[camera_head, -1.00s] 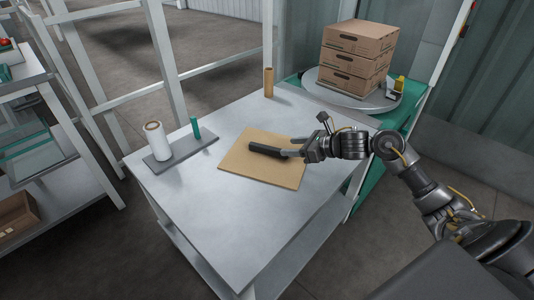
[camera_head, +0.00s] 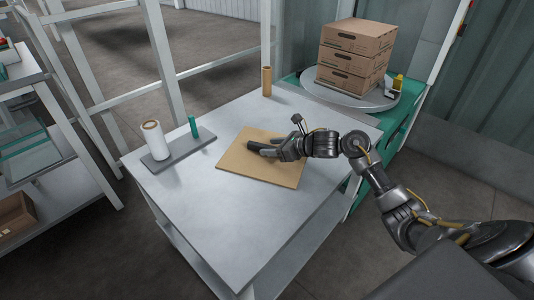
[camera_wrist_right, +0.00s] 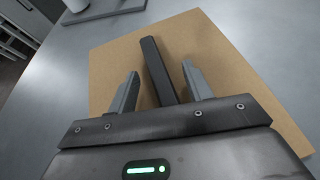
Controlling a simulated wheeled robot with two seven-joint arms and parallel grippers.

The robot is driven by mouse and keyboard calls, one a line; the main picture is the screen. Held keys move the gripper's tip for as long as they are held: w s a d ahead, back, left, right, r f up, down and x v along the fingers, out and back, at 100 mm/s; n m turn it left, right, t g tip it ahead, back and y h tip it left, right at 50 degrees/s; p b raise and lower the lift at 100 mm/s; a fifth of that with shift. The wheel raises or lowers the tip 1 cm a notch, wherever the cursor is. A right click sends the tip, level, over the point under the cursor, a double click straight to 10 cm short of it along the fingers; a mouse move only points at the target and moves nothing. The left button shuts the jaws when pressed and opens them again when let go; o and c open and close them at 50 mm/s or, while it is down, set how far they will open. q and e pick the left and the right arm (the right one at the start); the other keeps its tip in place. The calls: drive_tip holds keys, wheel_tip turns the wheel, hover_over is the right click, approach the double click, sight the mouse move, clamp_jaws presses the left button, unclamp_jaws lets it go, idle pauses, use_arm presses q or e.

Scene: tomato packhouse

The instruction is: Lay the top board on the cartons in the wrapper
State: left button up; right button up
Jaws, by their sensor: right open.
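The top board (camera_head: 270,172), a flat tan square, lies on the grey table. It has a raised dark bar-shaped handle (camera_head: 262,147), which also shows in the right wrist view (camera_wrist_right: 153,62). My right gripper (camera_head: 279,149) is low over the board at the handle. In the right wrist view its open fingers (camera_wrist_right: 160,74) stand on either side of the bar, with gaps visible. Three brown cartons (camera_head: 355,57) are stacked on the round grey turntable (camera_head: 340,97) of the wrapper at the back right. My left gripper is not in view.
A white film roll (camera_head: 155,140) and a green cylinder (camera_head: 193,126) stand on a grey plate at the table's left. A brown tube (camera_head: 267,81) stands at the back edge. A yellow-and-black item (camera_head: 397,85) sits beside the cartons. The table's front (camera_head: 230,225) is clear.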

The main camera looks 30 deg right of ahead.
drive_tip(key=shift+c, duration=0.4)
clamp_jaws()
drive_tip(key=shift+r, duration=0.1)
